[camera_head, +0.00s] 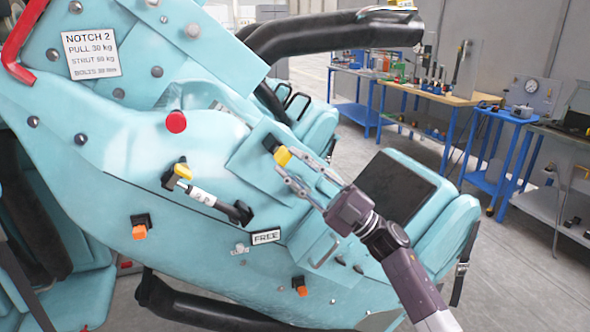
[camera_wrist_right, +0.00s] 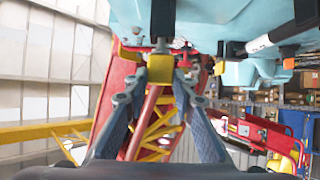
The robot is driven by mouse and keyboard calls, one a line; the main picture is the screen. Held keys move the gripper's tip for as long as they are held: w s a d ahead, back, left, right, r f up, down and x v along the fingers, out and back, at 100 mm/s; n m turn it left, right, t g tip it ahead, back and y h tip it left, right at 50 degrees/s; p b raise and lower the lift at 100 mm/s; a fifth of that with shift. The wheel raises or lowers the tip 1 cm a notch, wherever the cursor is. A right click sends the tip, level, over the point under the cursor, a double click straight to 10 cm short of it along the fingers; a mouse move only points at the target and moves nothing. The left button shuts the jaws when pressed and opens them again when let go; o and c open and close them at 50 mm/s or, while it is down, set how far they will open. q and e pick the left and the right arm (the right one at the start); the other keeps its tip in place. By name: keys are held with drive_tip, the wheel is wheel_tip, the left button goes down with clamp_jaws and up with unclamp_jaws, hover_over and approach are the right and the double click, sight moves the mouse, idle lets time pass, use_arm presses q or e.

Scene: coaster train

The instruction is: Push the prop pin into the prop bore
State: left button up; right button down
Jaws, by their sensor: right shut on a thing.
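My right gripper (camera_head: 283,172) reaches in from the lower right to the turquoise car side and is shut. At its fingertips is a small yellow piece with a black end (camera_head: 282,156), which looks like the prop pin. A short silver strut (camera_head: 202,195) with a yellow collar and black ends lies on the car side, left of the gripper. I cannot make out the prop bore; it may be hidden. My left gripper is out of view.
Orange knobs (camera_head: 139,232) in black brackets, a red button (camera_head: 176,122) and a FREE label (camera_head: 265,237) are on the turquoise body (camera_head: 120,190). A black padded bar (camera_head: 340,36) crosses above. Workbenches (camera_head: 440,95) stand behind at the right.

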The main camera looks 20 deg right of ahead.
drive_tip(key=shift+w, duration=0.35)
drive_tip(key=c, duration=1.5)
unclamp_jaws()
drive_tip(key=shift+c, duration=0.2)
drive_tip(key=v, duration=1.2)
drive_tip(key=shift+f, duration=0.1)
